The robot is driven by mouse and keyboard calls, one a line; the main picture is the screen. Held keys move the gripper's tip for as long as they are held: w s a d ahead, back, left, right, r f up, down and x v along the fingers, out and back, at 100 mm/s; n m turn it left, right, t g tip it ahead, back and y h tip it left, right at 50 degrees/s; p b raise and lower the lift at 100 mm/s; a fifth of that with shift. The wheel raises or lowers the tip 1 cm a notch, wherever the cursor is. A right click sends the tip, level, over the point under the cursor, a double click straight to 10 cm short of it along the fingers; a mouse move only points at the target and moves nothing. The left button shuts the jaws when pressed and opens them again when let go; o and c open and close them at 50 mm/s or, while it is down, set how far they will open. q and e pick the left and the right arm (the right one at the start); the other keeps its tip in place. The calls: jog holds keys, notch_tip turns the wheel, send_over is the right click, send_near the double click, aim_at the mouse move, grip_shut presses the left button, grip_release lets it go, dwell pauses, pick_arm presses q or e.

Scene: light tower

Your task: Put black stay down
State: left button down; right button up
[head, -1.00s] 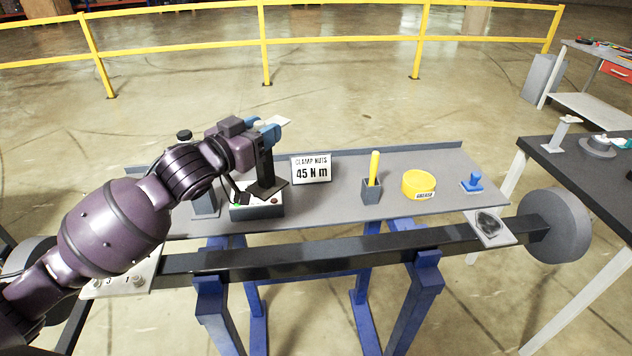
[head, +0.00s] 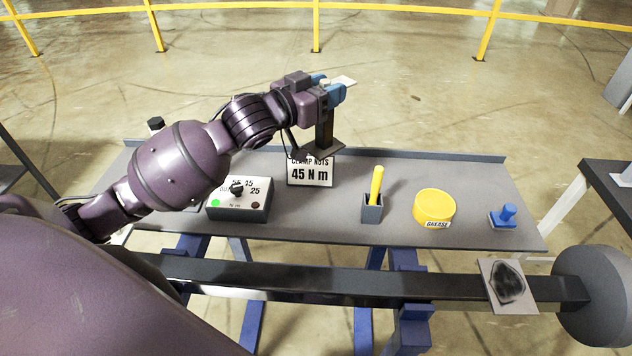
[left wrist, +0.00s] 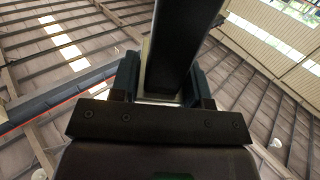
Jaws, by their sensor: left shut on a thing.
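The black stay (head: 325,130) is a dark upright post with a flat plate at its lower end and a pale plate at its top. My left gripper (head: 333,92), with blue fingers, is shut on the stay near its top. The stay looks upright and overlaps the top of the "CLAMP NUTS 45 N m" sign (head: 311,174); I cannot tell its height above the bench. In the left wrist view the stay (left wrist: 180,45) is a dark bar between the two fingers (left wrist: 160,85). My right gripper is not in view.
The grey bench (head: 330,222) holds a dial box (head: 240,203), a holder (head: 372,208) with a yellow stick, a yellow grease tub (head: 433,204) and a blue stamp-like piece (head: 503,215). A dark beam (head: 330,284) runs in front, with a black-smeared plate (head: 507,284) on its right part.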

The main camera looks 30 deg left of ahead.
pick_arm(q)
jog(key=shift+w+f, duration=0.15)
jog(key=shift+f, duration=0.05)
notch_tip(320, 180, down, 19)
jog(key=b, duration=0.1)
jog(key=shift+f+b, duration=0.2)
jog(key=shift+b, duration=0.2)
jog(key=shift+f, duration=0.15)
jog(key=c, duration=0.6)
grip_release()
